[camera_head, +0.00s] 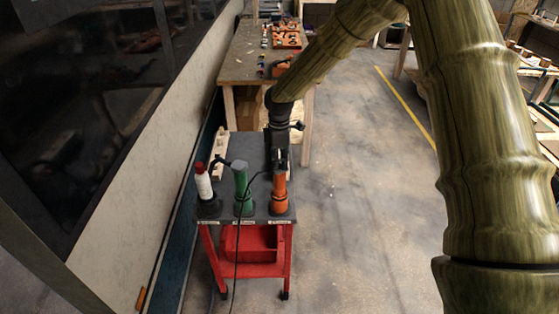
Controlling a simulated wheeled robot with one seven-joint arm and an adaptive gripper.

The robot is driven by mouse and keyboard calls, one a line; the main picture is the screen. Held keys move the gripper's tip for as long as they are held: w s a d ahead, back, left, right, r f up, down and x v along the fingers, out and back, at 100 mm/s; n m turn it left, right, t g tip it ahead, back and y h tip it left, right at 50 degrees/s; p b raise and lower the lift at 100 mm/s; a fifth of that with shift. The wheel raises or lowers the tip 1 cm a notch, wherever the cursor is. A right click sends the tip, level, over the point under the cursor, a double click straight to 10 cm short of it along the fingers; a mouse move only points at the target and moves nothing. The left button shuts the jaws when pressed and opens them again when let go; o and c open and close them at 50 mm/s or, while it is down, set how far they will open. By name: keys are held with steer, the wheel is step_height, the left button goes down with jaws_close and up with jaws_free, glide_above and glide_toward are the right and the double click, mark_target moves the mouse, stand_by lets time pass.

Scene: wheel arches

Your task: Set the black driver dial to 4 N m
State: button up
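My gripper (278,158) hangs dark and pointing down over the back right part of the red cart's top, just behind an orange cylinder (280,190). Its fingertips are too small and dark to tell whether they are open or shut or touch anything. A green cylinder (240,187) and a white one with a red top (204,182) stand to the left of the orange one, in a row along the cart's front edge. I cannot make out a black driver, its dial or any torque reading; dark parts near the gripper blend together.
The cart (259,268) has a dark top, small labels on its front edge and a red lower bin. A black cable hangs down its front. A wooden workbench (238,66) stands behind. A wall panel runs close on the left. Open concrete floor lies to the right.

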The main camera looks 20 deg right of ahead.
mark_target(280, 162)
steer(key=o, duration=0.4)
steer(key=shift+o, duration=0.2)
step_height(280, 162, up, 12)
stand_by(0.4)
